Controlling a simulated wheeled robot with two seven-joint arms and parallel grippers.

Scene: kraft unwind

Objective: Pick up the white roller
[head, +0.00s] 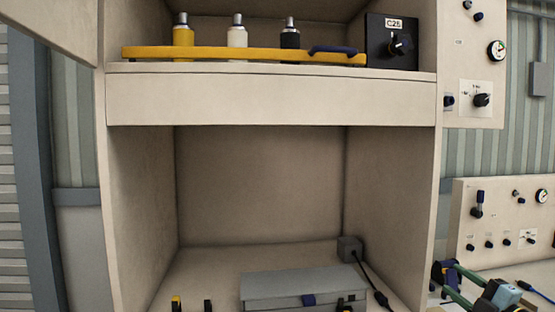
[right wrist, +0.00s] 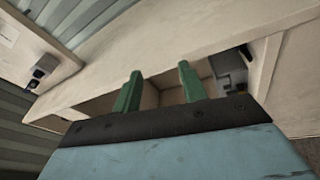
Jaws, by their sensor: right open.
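The white roller (head: 237,37) stands upright on the upper shelf of the cabinet, in a yellow rack (head: 260,55). A yellow roller (head: 183,37) stands to its left and a black roller (head: 290,39) to its right. All have metallic tops. My right gripper (head: 442,279) is at the lower right, well below the shelf and away from the roller. In the right wrist view its green fingers (right wrist: 158,78) are apart with nothing between them. The white roller cannot be made out in that view. My left gripper is not in view.
A blue handle (head: 333,51) lies at the rack's right end. The shelf's thick front edge (head: 270,97) spans the cabinet. Below, a grey case (head: 300,287) sits in the lower bay. Control panels (head: 500,225) stand right.

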